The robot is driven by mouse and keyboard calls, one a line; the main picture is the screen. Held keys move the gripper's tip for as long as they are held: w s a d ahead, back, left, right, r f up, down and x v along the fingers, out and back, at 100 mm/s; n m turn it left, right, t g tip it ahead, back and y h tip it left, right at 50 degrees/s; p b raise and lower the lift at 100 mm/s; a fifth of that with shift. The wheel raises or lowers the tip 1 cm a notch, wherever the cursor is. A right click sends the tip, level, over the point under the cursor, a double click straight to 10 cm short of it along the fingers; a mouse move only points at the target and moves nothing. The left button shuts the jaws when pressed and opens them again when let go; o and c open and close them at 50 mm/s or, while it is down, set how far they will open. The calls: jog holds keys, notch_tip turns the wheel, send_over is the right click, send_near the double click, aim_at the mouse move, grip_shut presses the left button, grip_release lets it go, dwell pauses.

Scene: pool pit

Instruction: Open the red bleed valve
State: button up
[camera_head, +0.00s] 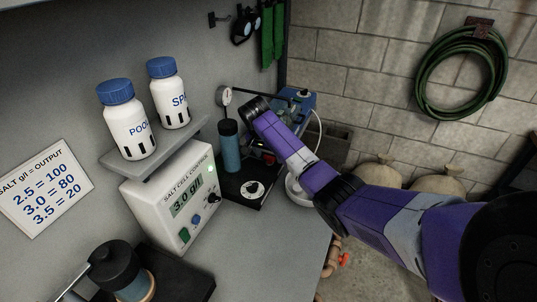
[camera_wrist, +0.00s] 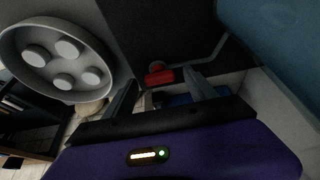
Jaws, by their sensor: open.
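The red valve handle (camera_wrist: 159,77) shows in the wrist view as a short red bar, just past and between the fingertips of my gripper (camera_wrist: 162,91). The two grey fingers are apart, with the handle ahead of the gap. I cannot tell whether either finger touches it. In the head view my purple arm reaches in from the lower right, and the gripper end is mostly hidden behind the arm and the blue cylinder (camera_head: 230,150). A small patch of red (camera_head: 268,143) shows there, but I cannot tell if it is the handle.
A white salt cell control box (camera_head: 160,205) stands left of the cylinder, with two white bottles (camera_head: 128,130) (camera_head: 170,100) on its shelf. A blue device (camera_head: 297,98) stands behind my arm. A white round part with several knobs (camera_wrist: 12,50) is at left in the wrist view.

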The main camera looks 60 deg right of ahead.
jog(key=c, duration=1.4)
